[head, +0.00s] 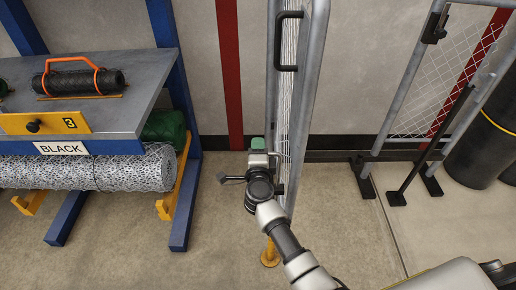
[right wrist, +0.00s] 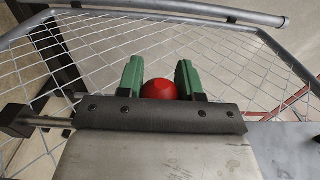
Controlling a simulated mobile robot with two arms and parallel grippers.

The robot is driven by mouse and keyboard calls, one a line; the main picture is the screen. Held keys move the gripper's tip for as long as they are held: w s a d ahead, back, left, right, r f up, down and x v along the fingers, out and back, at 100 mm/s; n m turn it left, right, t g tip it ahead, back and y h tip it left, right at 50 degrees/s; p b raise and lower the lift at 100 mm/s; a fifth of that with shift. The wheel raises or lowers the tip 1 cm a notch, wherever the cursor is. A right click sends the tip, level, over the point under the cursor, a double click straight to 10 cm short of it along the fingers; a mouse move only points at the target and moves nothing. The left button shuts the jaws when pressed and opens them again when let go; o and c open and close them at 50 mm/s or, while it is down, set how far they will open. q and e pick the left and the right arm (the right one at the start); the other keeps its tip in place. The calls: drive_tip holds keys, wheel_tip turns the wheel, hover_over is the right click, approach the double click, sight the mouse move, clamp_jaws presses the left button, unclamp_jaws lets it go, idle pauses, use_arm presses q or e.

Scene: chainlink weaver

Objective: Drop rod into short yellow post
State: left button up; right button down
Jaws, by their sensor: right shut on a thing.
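The short yellow post (head: 269,252) stands on the floor below my right gripper, its upper part partly hidden by my right arm. My right gripper (head: 258,145) is beside the tall grey gate frame with white mesh. In the right wrist view its green fingers (right wrist: 158,72) are shut on a round red knob (right wrist: 159,90), which appears to be the rod's end. The rod's shaft is hidden behind the gripper, so I cannot tell whether it touches the post. My left gripper is out of view.
The gate (head: 313,75) stands upright just right of my right gripper. A grey-topped rack (head: 135,95) with a wire mesh roll (head: 100,172) stands at the left. A second mesh gate (head: 403,90) on black feet is at the right. The floor left of the post is clear.

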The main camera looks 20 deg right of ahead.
use_arm(q)
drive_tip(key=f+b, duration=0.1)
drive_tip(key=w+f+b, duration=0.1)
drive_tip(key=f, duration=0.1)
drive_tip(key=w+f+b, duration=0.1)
drive_tip(key=b, duration=0.1)
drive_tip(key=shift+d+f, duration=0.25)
use_arm(e)
wheel_tip(320, 180, down, 7)
drive_tip(key=shift+f, duration=0.2)
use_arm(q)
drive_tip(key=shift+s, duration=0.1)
use_arm(e)
drive_tip(key=shift+s, duration=0.15)
drive_tip(key=c, duration=0.8)
unclamp_jaws()
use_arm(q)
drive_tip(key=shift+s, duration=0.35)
use_arm(e)
drive_tip(key=shift+o, duration=0.2)
